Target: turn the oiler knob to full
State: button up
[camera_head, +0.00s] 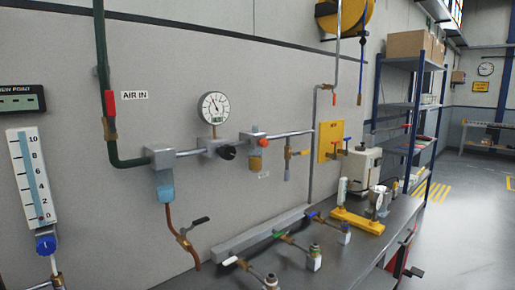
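An air line runs along the grey wall panel below an "AIR IN" label (134,95). The oiler looks to be the grey block (251,136) at the right of this line, with a small amber bowl (255,162) under it. A small orange-red knob (263,143) sits on the block's front; its setting marks are too small to read. To its left are a regulator with a black knob (227,153) and a round gauge (214,107), then a filter with a blue bowl (164,190). My gripper is not in view.
A bench (340,262) below the wall holds a manifold (262,232) with several coloured valve levers and a yellow stand (357,220). A flowmeter (33,175) with a blue knob is at far left. A shelf (410,64) stands right; open floor lies beyond.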

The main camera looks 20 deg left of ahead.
aim_at(263, 143)
jog(key=u, duration=0.75)
jog(key=i, duration=1)
jog(key=z, duration=0.05)
